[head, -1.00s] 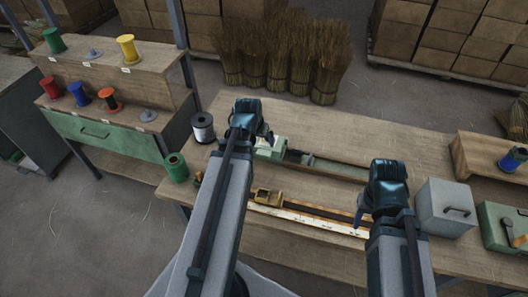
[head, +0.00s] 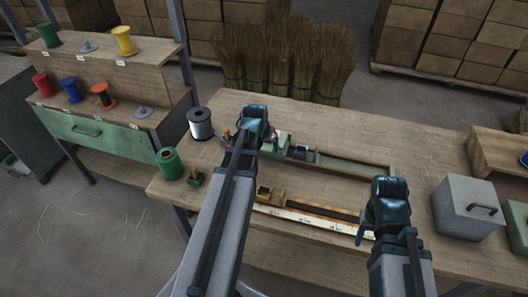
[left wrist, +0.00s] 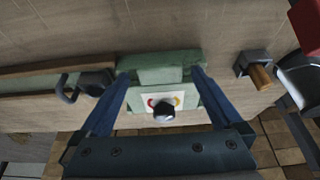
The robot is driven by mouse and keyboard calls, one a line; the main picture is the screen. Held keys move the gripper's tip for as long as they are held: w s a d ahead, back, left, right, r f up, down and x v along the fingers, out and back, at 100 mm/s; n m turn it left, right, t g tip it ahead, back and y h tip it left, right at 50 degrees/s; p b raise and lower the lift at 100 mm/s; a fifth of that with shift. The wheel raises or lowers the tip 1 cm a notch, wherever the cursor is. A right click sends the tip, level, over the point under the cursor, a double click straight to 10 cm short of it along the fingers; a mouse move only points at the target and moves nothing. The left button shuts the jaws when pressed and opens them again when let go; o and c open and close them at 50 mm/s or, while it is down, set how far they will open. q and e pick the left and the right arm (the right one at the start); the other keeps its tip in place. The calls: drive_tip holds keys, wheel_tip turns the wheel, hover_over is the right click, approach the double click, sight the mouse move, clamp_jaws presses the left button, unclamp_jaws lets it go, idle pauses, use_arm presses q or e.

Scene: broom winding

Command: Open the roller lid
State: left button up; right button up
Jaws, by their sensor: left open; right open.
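A green housing (head: 274,147) sits at the left end of a long green-railed fixture (head: 350,171) on the bench. The left wrist view shows the green block (left wrist: 160,70) with a white label bearing red and yellow marks and a dark round knob (left wrist: 164,112). I cannot tell for sure which part is the roller lid. My left gripper (left wrist: 161,72) is open, one finger on each side of the block; contact is unclear. Its fingertips are hidden behind the wrist in the head view. My right gripper (head: 364,236) is open and empty near the right end of the front scale rail (head: 310,222).
A grey wire spool (head: 200,124) and a green spool (head: 170,163) stand at the bench's left. A brass-tipped bolt (left wrist: 258,72) and a grey hook (left wrist: 75,90) flank the block. A grey box (head: 466,208) stands right of my right gripper.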

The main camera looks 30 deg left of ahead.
use_arm(q)
clamp_jaws()
idle(0.6)
